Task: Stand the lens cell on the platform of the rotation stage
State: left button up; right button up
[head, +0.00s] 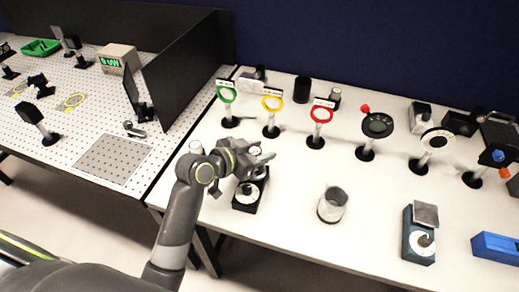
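My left gripper (266,157) is over the back end of a black base with a round pale dial (247,193), which looks like a rotation stage. A small pale round piece (256,151) shows at its fingers. I cannot tell whether it is held or lies behind them, or whether it is the lens cell. A grey open-topped cylinder (332,205) stands on the white table right of the base. Another dial device, with a teal base (419,243) and a tilted grey plate, stands further right. My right gripper is not in view.
A row of post-mounted rings and discs, including green (227,94), yellow (272,103) and red (321,114) ones, stands behind. A blue box (497,247) is at the right edge. A perforated board (90,115) with a black screen (184,73) is left. The table around the cylinder is clear.

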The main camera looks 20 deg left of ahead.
pick_arm(q)
jog(key=shift+o, duration=0.9)
jog(key=shift+r, duration=0.2)
jog(key=b+v, duration=0.1)
jog(key=v, duration=1.1)
